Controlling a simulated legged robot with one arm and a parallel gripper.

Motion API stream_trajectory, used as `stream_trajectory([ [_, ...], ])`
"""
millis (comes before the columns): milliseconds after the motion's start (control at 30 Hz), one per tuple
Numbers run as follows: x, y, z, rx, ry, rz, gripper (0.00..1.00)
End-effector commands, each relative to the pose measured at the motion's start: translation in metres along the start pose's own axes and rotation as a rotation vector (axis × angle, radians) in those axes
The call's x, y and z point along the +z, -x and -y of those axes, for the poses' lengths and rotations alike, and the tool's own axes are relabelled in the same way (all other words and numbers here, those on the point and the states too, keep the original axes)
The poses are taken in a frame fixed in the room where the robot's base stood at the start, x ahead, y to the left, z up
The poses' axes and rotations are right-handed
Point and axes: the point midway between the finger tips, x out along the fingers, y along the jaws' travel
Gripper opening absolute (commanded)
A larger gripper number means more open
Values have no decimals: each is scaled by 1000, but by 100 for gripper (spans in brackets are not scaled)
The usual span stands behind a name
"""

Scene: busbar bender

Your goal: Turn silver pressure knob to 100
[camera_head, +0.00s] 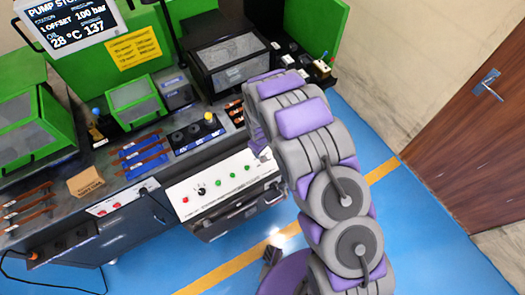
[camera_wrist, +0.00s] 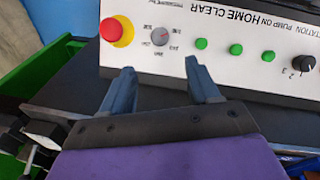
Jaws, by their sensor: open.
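The silver pressure knob (camera_wrist: 160,37) is a small round grey dial with a printed scale, on the white control panel (camera_wrist: 215,75). In the wrist view the panel appears upside down. My gripper (camera_wrist: 159,67) is open and empty. Its two dark fingers point toward the panel, with the silver knob between and beyond the tips in the picture. No contact with the knob shows. In the head view the white panel (camera_head: 212,201) is on the bench front, and my arm covers its right end, so the silver knob is not seen there.
A red emergency button (camera_wrist: 117,32) on a yellow base sits beside the silver knob. Green buttons (camera_wrist: 236,49) and a black knob (camera_wrist: 304,63) lie along the panel. A screen (camera_head: 75,22) reads "100 bar" and "137". Blue floor is free in front.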

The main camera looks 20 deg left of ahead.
Motion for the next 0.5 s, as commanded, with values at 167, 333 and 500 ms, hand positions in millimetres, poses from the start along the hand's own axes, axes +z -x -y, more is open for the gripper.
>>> stream_trajectory([
  [167, 0, 31, 0, -1, -1, 1, 61],
  [333, 0, 46, 0, -1, 0, 2, 61],
  [500, 1, 50, 0, -2, 1, 4, 61],
])
